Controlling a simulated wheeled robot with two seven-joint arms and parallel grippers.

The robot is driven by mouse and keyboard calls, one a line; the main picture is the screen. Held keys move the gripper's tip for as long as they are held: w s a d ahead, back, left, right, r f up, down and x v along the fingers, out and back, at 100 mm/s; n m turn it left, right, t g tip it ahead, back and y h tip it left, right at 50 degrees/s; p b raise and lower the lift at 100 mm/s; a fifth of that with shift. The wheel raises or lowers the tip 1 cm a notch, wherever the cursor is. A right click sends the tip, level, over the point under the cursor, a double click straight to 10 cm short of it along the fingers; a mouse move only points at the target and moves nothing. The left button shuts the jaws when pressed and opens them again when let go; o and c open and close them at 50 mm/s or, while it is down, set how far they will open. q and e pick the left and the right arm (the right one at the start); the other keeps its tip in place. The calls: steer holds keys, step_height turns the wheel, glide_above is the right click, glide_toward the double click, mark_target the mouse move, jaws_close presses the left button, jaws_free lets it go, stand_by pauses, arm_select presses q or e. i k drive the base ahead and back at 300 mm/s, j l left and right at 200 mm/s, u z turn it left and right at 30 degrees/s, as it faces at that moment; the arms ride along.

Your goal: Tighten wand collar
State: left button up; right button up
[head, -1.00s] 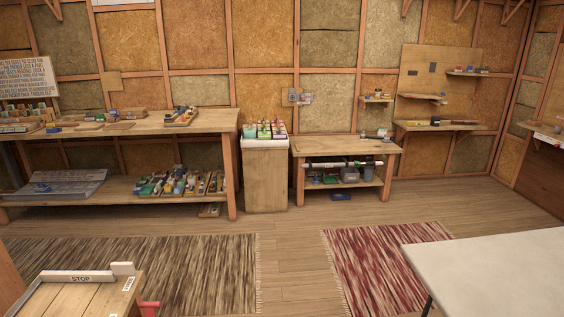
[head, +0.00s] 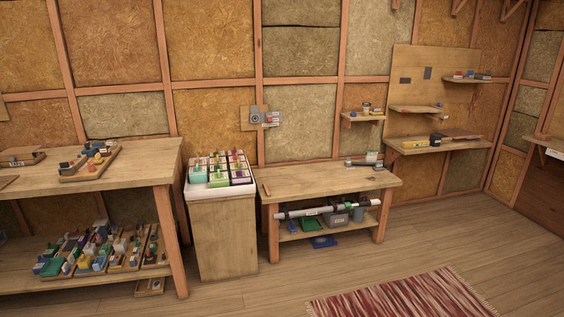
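A long white tube (head: 328,208), which looks like the wand, lies level across the front of the low bench (head: 340,182), just under its top. It has dark bands near its middle and a green part near its right end. Which band is the collar, and whether it is loose, is too small to tell. Neither of my grippers is in view.
A cabinet with a white tray (head: 222,190) of colourful boxes stands left of the bench. A long workbench (head: 120,172) is at the left. A hammer-like tool (head: 364,163) lies on the low bench. The wooden floor (head: 290,278) ahead is clear except for a red rug (head: 400,298).

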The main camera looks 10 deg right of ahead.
mark_target(348, 206)
steer(key=i+l+z, duration=0.35)
steer(key=i, duration=0.95)
steer(key=i+j+z, duration=0.35)
steer(key=i, duration=0.95)
steer(key=l, duration=0.1)
